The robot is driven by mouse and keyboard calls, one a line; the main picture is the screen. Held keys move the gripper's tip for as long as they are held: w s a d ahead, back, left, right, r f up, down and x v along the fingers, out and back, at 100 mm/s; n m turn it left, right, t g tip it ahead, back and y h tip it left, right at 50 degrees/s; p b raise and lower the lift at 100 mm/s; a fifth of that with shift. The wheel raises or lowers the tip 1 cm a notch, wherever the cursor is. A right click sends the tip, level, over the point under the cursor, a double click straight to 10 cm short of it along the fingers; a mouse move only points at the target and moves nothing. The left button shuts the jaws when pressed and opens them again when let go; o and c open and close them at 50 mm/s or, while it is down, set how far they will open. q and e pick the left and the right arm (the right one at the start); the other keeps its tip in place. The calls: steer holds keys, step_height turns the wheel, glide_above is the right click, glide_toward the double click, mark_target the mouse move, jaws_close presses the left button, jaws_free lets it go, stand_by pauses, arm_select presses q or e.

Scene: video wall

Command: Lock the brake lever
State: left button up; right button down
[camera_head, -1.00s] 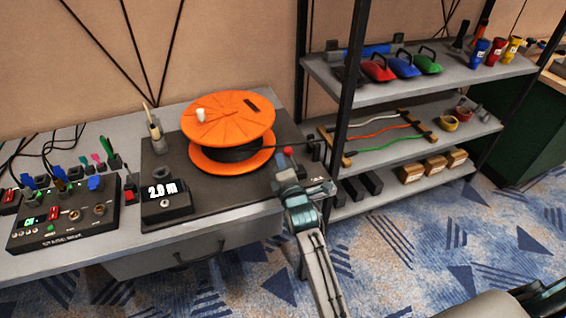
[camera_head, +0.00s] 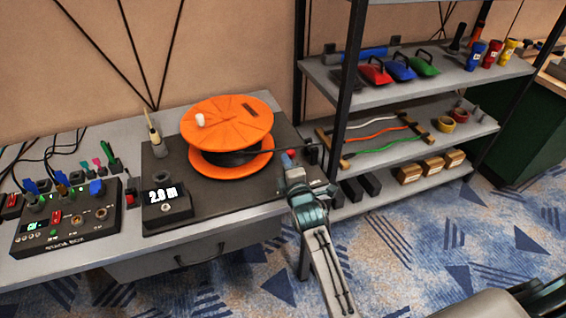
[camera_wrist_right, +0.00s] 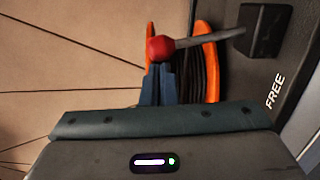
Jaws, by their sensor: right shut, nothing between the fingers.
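The brake lever is a grey rod with a red knob (camera_head: 289,153), at the right of the orange cable reel (camera_head: 228,122). In the right wrist view the red knob (camera_wrist_right: 160,48) is at the left end of the rod, which runs to a dark block (camera_wrist_right: 266,30) on a plate marked FREE. My right gripper (camera_head: 292,168) is just in front of the knob. Its shut, empty fingers (camera_wrist_right: 158,84) show just below the knob; I cannot tell whether they touch it. My left gripper is not in view.
A display box reading 2.0 m (camera_head: 167,207) and a tool in a holder (camera_head: 154,136) stand left of the reel. A control box with cables (camera_head: 66,230) is farther left. A shelf unit (camera_head: 345,90) with tools rises close at the right.

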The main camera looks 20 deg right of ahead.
steer(key=shift+d+r+m+p, duration=0.3)
steer(key=shift+d+m+p, duration=0.1)
steer(key=shift+d+m, duration=0.2)
steer(key=shift+d+r+m+p, duration=0.25)
steer(key=shift+d+m+p, duration=0.15)
steer(key=shift+d+m, duration=0.2)
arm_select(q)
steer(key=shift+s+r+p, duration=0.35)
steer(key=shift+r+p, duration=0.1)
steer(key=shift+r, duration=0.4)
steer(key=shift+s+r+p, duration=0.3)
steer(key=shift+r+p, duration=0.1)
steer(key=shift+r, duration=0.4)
arm_select(e)
steer(key=shift+w+d+f+m, duration=0.1)
steer(key=shift+d+m, duration=1.1)
steer(key=shift+d, duration=0.3)
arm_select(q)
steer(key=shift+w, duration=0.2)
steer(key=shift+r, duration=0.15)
